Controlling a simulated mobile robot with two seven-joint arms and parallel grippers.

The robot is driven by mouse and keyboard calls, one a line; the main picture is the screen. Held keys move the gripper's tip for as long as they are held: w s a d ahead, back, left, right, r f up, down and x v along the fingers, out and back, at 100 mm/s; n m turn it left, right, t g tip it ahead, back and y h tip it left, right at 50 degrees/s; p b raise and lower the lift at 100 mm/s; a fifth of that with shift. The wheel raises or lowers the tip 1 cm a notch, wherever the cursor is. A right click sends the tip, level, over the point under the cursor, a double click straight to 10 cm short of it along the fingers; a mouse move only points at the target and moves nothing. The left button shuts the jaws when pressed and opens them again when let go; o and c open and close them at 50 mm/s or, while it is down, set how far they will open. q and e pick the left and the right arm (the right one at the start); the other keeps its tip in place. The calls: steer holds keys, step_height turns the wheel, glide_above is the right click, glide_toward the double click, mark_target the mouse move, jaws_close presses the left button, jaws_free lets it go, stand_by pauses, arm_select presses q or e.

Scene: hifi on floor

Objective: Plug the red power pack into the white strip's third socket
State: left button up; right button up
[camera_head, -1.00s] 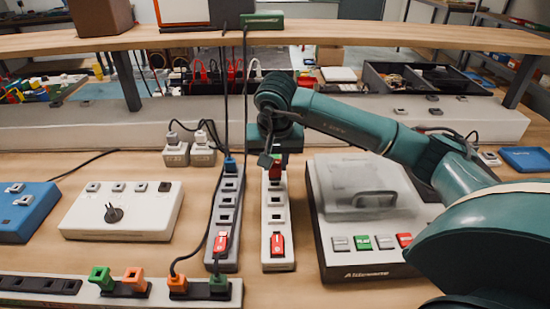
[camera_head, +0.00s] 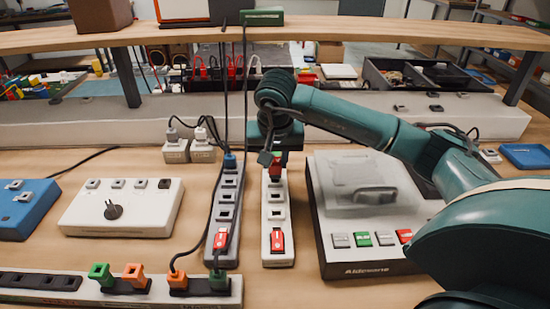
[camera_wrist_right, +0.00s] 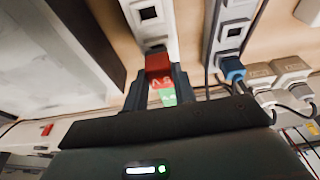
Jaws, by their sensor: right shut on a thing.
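The white strip (camera_head: 275,251) lies lengthwise on the bench, left of the grey-topped machine, with a red switch at its near end. My right gripper (camera_head: 273,162) is over the strip's far end and shut on the red power pack (camera_head: 276,171). In the right wrist view the red power pack (camera_wrist_right: 158,66), with a green part behind it, sits between the fingers at the end of the white strip (camera_wrist_right: 152,28). The gripper hides the far end of the strip. Whether the pack's prongs are in a socket cannot be seen. My left gripper is not in view.
A grey strip (camera_head: 228,212) with a blue plug (camera_head: 230,161) runs close along the left. The grey-topped machine (camera_head: 361,190) stands close on the right. Black cables hang from the shelf (camera_head: 400,33) above. Another strip with orange and green plugs (camera_head: 134,274) lies at the front left.

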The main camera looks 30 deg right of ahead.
steer(key=shift+f+b, duration=0.8)
steer(key=shift+f, duration=0.05)
stand_by(1.7)
steer(key=shift+f, duration=0.1)
stand_by(1.4)
steer(key=o, duration=1)
